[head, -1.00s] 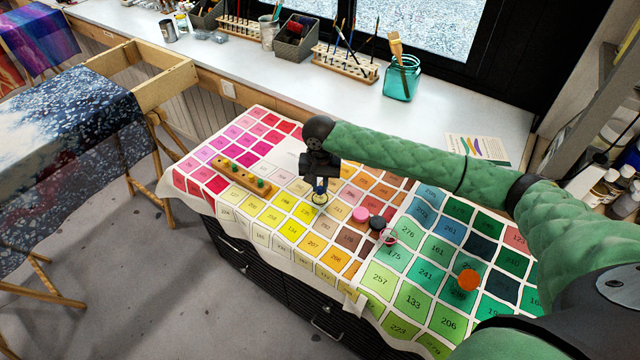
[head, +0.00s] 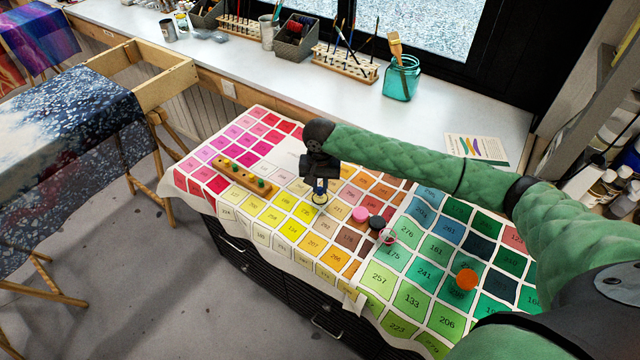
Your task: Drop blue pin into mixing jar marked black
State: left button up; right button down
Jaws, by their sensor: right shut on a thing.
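My right gripper (head: 320,179) is shut on the blue pin (head: 320,186), a small upright dark-blue piece. It is directly above a small clear jar (head: 320,199) on the yellow squares of the chart. The pin's lower end overlaps the jar's mouth in the picture; I cannot tell whether it is inside. The jar's marking is too small to read surely. A second clear jar with a red ring (head: 388,236) stands to the right. My left gripper is out of view.
A pink disc (head: 360,214), a black disc (head: 377,222) and an orange disc (head: 467,279) lie to the right. The chart's front is clear.

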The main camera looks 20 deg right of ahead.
jog(key=c, duration=1.3)
grip_release()
jog(key=shift+r+b, duration=1.1)
jog(key=shift+r, duration=1.85)
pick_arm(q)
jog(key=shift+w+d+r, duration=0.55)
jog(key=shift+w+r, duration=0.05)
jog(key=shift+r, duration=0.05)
pick_arm(e)
jog(key=shift+r, duration=0.95)
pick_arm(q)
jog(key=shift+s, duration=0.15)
pick_arm(e)
jog(key=shift+f, duration=0.1)
